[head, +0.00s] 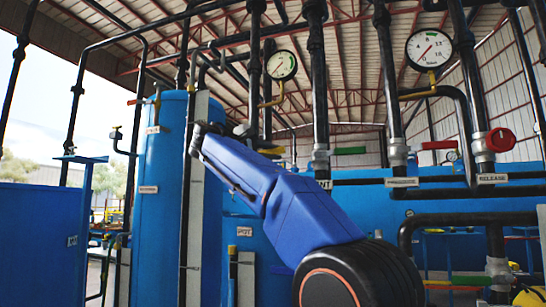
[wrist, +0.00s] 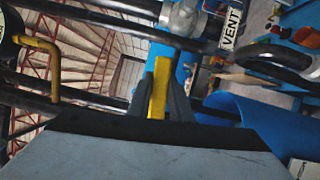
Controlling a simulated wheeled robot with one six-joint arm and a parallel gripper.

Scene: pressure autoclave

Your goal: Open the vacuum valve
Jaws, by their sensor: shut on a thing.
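My gripper (wrist: 162,95) is shut on a yellow lever handle (wrist: 159,86), which stands between its two grey fingers in the wrist view. In the head view, my blue arm reaches up and to the left, and a yellow handle (head: 271,151) shows just behind it, beside a black vertical pipe (head: 254,75). My arm hides the fingertips and the lower part of that pipe there. I cannot read a vacuum label in either view. A VENT label (wrist: 232,28) is on the neighbouring pipe, turned sideways in the wrist view.
To the right in the head view are a green handle (head: 350,150), a red handle (head: 439,145) and a red knob (head: 501,140) above the RELEASE label (head: 492,178). Two gauges (head: 281,65) (head: 429,49) hang above. A blue tank (head: 160,200) stands left of my arm.

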